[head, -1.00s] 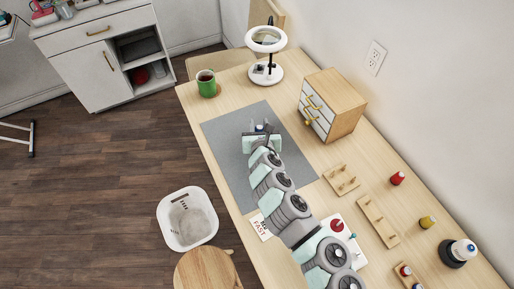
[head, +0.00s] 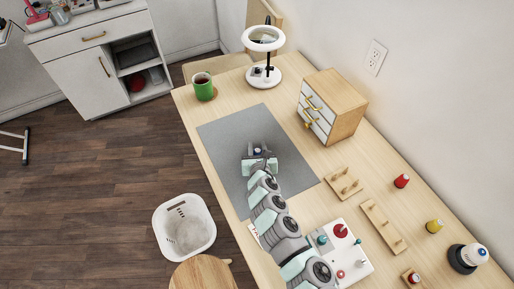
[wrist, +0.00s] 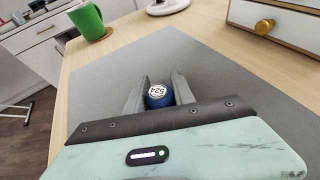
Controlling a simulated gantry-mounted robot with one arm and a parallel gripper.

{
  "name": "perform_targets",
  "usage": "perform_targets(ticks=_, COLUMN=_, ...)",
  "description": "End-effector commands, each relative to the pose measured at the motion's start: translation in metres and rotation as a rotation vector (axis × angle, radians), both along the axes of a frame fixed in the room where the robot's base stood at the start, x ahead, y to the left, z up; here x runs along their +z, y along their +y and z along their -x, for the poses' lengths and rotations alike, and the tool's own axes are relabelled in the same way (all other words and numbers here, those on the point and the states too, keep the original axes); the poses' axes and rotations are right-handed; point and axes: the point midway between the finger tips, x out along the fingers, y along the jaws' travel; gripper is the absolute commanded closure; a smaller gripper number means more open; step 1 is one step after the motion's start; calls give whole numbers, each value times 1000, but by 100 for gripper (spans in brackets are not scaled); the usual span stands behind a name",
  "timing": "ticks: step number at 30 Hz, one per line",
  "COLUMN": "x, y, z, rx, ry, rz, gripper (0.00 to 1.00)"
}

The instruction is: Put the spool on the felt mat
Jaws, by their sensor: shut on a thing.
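A blue spool (wrist: 159,97) with a white, number-marked top is between the fingers of my gripper (wrist: 160,92) in the wrist view. The gripper is shut on it. In the head view the spool (head: 257,150) is a small spot at the tip of my gripper (head: 259,153). The grey felt mat (head: 223,131) lies flat on the table, and the gripper and spool are over its middle. The spool looks upright. I cannot tell whether its base touches the mat, as the gripper hides it.
A green mug (head: 204,87) on a coaster and a ring lamp (head: 264,75) stand beyond the mat. A small drawer cabinet (head: 341,105) stands to its right. Peg racks (head: 383,228), a red spool (head: 401,181) and a yellow spool (head: 434,226) are nearer right. Most of the mat is clear.

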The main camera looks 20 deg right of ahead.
Motion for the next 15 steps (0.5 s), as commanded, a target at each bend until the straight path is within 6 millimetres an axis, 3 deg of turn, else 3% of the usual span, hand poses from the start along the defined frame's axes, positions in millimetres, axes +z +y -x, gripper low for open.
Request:
perform_targets(ticks=4, x=-4, y=0, z=0, rx=0, ry=1, rz=-1, gripper=100)
perform_targets(ticks=5, x=-3, y=0, z=0, rx=0, ry=0, rz=-1, gripper=68)
perform_targets(ticks=12, x=-3, y=0, z=0, rx=1, ry=0, rz=-1, gripper=48)
perform_targets(ticks=15, x=-3, y=0, z=0, rx=1, ry=0, rz=-1, gripper=48)
